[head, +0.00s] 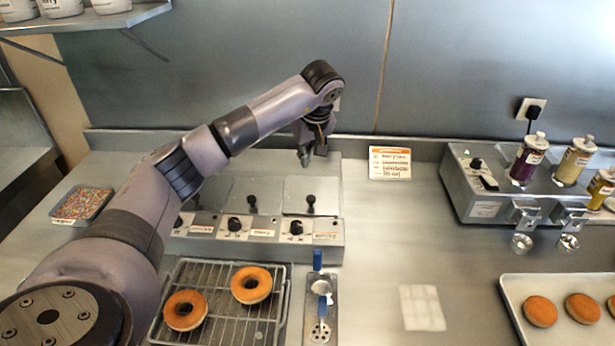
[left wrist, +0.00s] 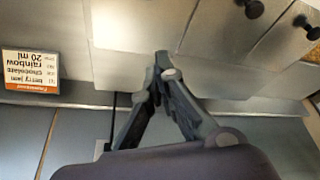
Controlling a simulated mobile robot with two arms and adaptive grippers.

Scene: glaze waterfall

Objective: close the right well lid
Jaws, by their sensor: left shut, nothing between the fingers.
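The glaze unit (head: 330,232) is a grey metal box with dials along its front. Its right well lid (head: 326,190) is a pale metal plate with a black knob (head: 311,204) near its front edge. It appears to lie flat over the well. Another lid (head: 240,190) with a black knob lies to its left. My left gripper (head: 304,157) is shut and empty, pointing down behind the right lid near the unit's back edge. In the left wrist view, the shut fingertips (left wrist: 161,62) are over bare metal, apart from the knobs. My right gripper is not in view.
A label card (head: 390,163) stands right of the unit. A wire rack (head: 215,330) with two donuts is in front, beside a narrow tray with a blue-handled tool (head: 318,262). A dispenser (head: 480,195) with bottles stands right. The counter between holds a white cloth (head: 421,307).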

